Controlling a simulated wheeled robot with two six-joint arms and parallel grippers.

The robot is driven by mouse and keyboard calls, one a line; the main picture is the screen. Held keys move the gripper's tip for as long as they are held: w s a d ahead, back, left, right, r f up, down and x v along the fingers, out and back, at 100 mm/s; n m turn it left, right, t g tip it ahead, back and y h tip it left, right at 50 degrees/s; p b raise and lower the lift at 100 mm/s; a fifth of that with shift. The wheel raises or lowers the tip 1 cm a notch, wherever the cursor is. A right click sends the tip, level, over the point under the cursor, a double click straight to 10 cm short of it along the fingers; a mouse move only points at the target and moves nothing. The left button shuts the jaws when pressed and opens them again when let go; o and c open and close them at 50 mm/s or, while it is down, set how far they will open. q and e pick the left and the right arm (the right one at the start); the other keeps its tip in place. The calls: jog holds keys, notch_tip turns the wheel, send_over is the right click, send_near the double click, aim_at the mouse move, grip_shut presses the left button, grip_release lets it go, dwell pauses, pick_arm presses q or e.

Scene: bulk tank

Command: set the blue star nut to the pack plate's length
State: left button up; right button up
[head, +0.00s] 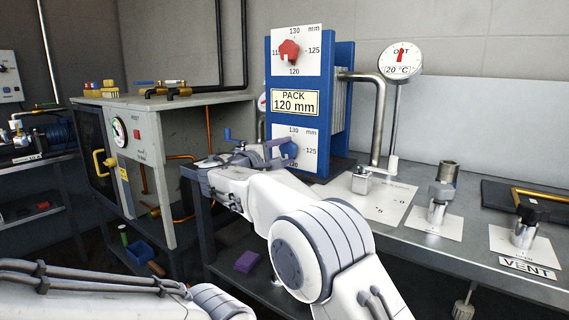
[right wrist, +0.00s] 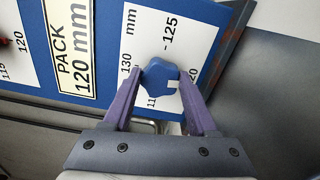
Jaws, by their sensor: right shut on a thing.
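The pack plate (head: 296,102) on the blue frame reads "PACK 120 mm"; it also shows in the right wrist view (right wrist: 75,50). Below it, the blue star nut (head: 289,150) sits on a white scale marked 130 at top, 125 at right and 120 at bottom. My right gripper (right wrist: 160,73) is shut on the blue star nut (right wrist: 158,88), one purple finger on each side. A small white mark on the nut faces away from 130, toward the 120 side; in the wrist view a finger covers that side. My left gripper is out of view.
A red star nut (head: 289,50) sits on the upper scale. A pipe (head: 381,120) and dial thermometer (head: 401,59) stand right of the frame. Metal valves (head: 437,205) and a VENT label (head: 529,268) are on the bench. A grey cabinet (head: 150,140) stands at left.

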jog(key=shift+f+m+b, duration=0.1)
jog(key=shift+m+b, duration=0.5)
jog(key=shift+m, duration=0.2)
jog(key=o, duration=1.4)
jog(key=shift+c, duration=0.2)
jog(key=v, duration=1)
jog(key=shift+s+a+p, duration=0.15)
jog(key=shift+s+p, duration=0.1)
jog(key=shift+p, duration=0.2)
